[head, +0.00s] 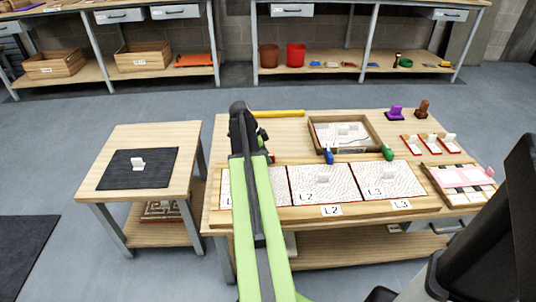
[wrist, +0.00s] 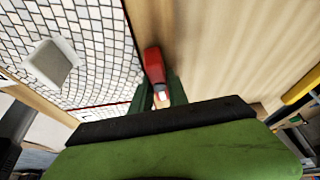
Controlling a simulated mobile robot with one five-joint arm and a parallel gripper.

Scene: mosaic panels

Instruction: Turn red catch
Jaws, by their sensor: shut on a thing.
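The red catch (wrist: 154,64) shows in the wrist view at the edge of a white mosaic panel (wrist: 95,40), beside bare wood. My gripper (wrist: 157,92) has its two dark green fingers around the near end of the catch and is shut on it. In the head view my green arm reaches over the left end of the panel frame, and its dark end hides most of the catch. A small bit of red (head: 271,158) shows just right of the arm. My fingertips are hidden there.
A blue catch (head: 328,156) and a green catch (head: 388,153) stand along the frame's back edge to the right. A tray (head: 345,131) lies behind them. A yellow bar (head: 280,114) lies at the table's back. A side table (head: 120,192) stands left across a gap.

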